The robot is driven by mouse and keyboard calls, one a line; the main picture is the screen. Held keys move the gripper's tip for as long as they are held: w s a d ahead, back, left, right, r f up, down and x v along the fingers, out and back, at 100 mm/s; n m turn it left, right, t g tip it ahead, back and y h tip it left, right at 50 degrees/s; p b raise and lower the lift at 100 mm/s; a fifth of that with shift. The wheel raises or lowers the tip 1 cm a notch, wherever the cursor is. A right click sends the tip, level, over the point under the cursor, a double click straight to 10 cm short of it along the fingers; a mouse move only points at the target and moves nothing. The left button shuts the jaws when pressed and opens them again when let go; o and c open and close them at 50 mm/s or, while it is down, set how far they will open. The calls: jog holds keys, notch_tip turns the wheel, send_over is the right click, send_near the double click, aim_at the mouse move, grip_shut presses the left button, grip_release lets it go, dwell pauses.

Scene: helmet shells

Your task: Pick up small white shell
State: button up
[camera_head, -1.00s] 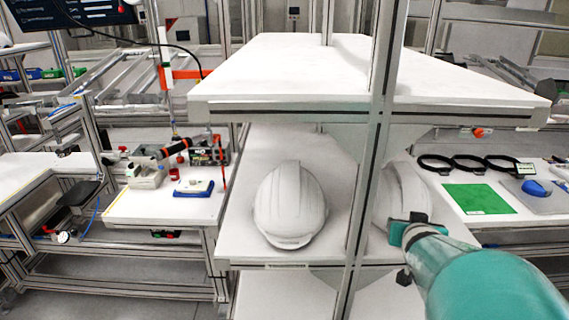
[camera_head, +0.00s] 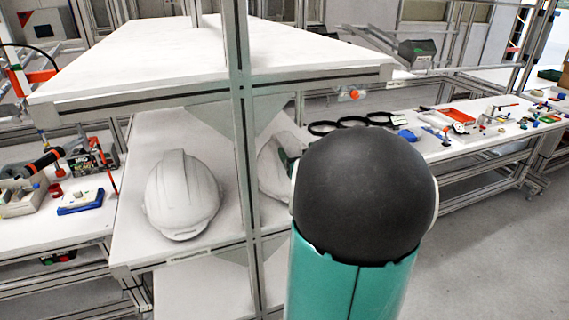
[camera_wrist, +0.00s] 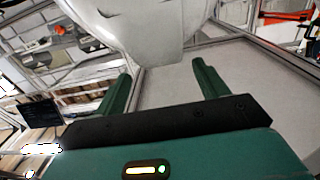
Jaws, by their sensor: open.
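Two white helmet shells sit on the lower shelf in the head view. The left shell (camera_head: 182,200) is in full view. The right shell (camera_head: 272,172) is partly hidden by the upright post and my arm, so I cannot compare their full sizes. A white shell (camera_wrist: 150,28) fills the top of the wrist view, cut off by the frame edge. My gripper (camera_wrist: 162,70) is open and empty, its two green fingers apart just short of that shell. In the head view my arm hides most of the gripper beside the right shell.
A metal upright post (camera_head: 243,150) stands between the shells in the head view. The upper shelf (camera_head: 170,55) overhangs them. A bench with black rings (camera_head: 352,122) and tools is at the right, and a blue-and-white box (camera_head: 82,202) is at the left.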

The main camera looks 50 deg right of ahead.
aim_at(289, 141)
jog(key=x, duration=0.6)
jog(key=shift+w, duration=0.3)
grip_shut()
